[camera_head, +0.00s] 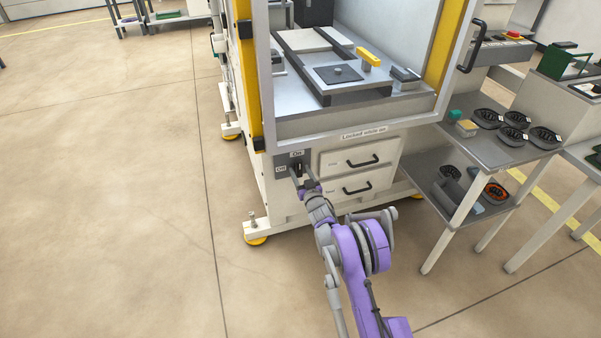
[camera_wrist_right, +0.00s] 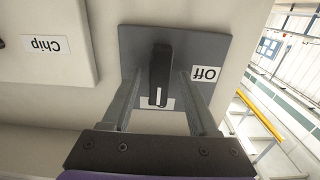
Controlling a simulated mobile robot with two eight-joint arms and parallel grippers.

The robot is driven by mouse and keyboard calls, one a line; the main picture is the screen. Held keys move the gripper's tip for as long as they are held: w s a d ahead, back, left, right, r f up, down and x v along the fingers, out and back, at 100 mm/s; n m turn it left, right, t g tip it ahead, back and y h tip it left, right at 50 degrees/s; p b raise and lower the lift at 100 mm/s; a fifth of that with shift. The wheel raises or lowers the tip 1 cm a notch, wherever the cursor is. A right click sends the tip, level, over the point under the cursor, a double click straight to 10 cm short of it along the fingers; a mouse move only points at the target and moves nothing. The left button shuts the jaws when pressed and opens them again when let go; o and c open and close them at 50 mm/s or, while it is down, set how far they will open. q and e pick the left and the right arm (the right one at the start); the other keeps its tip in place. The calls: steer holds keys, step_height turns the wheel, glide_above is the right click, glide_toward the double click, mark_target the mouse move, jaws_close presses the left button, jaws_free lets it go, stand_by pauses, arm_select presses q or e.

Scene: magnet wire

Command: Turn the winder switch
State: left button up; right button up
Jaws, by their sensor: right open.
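The winder switch is a black handle (camera_wrist_right: 160,70) on a grey plate (camera_wrist_right: 205,50), low on the front of the white machine. The plate also shows in the head view (camera_head: 281,160), with an "On" label (camera_head: 297,153) above and "Off" (camera_head: 281,169) at its left. In the wrist view the handle stands vertical, its white mark at the end by a partly hidden label; "Off" (camera_wrist_right: 206,74) is to the right. My right gripper (camera_head: 299,179) is open, with one finger on each side of the handle and visible gaps between. My left gripper is out of view.
Two drawers with black handles (camera_head: 362,162) sit just right of the switch. A grey side table (camera_head: 495,150) with black parts stands further right. The floor (camera_head: 120,200) at the left is clear.

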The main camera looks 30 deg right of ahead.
steer(key=p+v, duration=0.1)
steer(key=v, duration=0.9)
steer(key=shift+s, duration=0.35)
